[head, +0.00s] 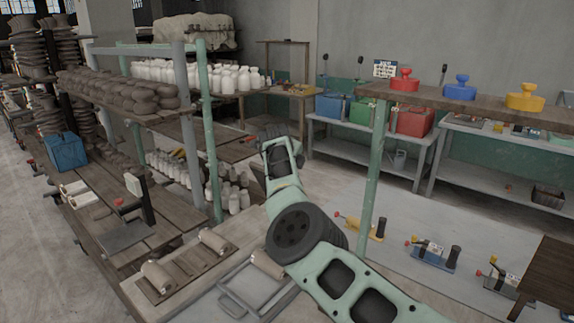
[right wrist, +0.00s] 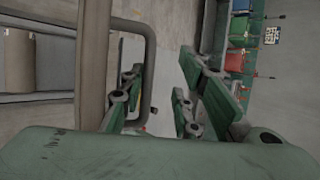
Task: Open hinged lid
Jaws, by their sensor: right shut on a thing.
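A flat grey lid-like frame (head: 252,288) with a loop handle (head: 230,306) lies at the lower middle of the head view, on the near bench; my arm partly covers its right side. In the right wrist view a grey loop handle (right wrist: 150,75) stands out from a long grey-brown edge (right wrist: 95,60). My right gripper (right wrist: 163,95) has one finger inside the loop and one outside, shut on the handle bar. The contact itself is hard to see. In the head view my arm hides the grip. My left gripper is not in view.
Clay rolls (head: 157,277) lie on boards beside the frame. A green post (head: 373,180) carries a shelf (head: 480,105) with coloured lidded pieces to the right. Racks with pots and white bottles stand at the left.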

